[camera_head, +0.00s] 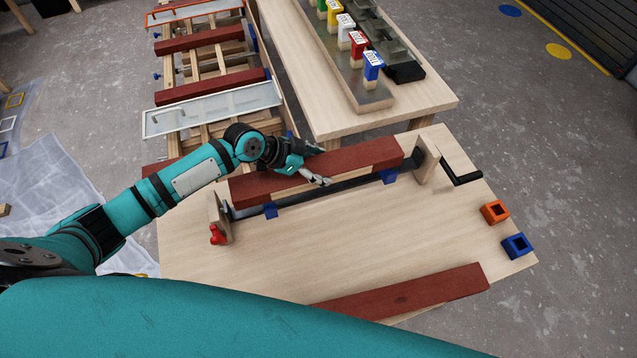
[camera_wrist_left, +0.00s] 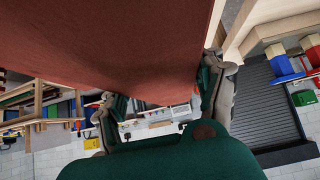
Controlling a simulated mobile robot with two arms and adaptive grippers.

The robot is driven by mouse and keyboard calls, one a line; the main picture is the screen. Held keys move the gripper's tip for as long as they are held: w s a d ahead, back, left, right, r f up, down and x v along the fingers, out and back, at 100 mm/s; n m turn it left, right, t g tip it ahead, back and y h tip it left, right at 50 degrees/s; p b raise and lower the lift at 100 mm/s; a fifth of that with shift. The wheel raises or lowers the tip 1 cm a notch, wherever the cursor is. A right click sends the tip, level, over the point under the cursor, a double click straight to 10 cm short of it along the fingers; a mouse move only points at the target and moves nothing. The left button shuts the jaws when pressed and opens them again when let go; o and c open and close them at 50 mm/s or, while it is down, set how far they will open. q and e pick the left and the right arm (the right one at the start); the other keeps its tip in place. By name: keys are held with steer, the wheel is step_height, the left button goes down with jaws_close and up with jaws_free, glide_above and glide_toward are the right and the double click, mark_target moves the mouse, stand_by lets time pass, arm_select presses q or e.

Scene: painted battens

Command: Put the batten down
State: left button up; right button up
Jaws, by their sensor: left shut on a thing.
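A red-painted batten (camera_head: 355,162) with a bare wood side lies lengthwise over a clamp-like fixture on the light wood bench (camera_head: 340,240). It sits between the fixture's two wooden end blocks, above blue supports (camera_head: 389,176). My left gripper (camera_head: 316,178) is shut on this batten near its middle. In the left wrist view the batten (camera_wrist_left: 120,45) fills the top, between the two fingers (camera_wrist_left: 165,100). Whether the batten touches the blue supports I cannot tell. A second red batten (camera_head: 405,293) lies at the bench's front edge. My right gripper is not in view.
An orange square block (camera_head: 494,211) and a blue one (camera_head: 516,246) stand at the bench's right edge. A black crank handle (camera_head: 462,177) sticks out right of the fixture. A rack with red battens (camera_head: 210,87) stands behind. Another table holds coloured labelled blocks (camera_head: 373,65). The bench's middle front is clear.

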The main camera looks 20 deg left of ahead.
arm_select(q)
steer(key=f, duration=0.1)
steer(key=f+b, duration=0.1)
steer(key=shift+w+a+f, duration=0.15)
steer(key=shift+w+f, duration=0.05)
steer(key=shift+f, duration=0.15)
step_height(320, 180, down, 4)
steer(key=b, duration=0.3)
steer(key=shift+r, duration=0.25)
steer(key=shift+a+r, duration=0.1)
steer(key=o, duration=1.8)
steer(key=shift+s, duration=0.1)
steer(key=b+v, duration=0.1)
steer(key=v, duration=0.9)
steer(key=shift+s+a+r, duration=0.15)
steer(key=shift+a, duration=0.25)
steer(key=shift+s+a+r+b, duration=0.25)
steer(key=shift+r+b, duration=0.05)
steer(key=shift+r, duration=0.2)
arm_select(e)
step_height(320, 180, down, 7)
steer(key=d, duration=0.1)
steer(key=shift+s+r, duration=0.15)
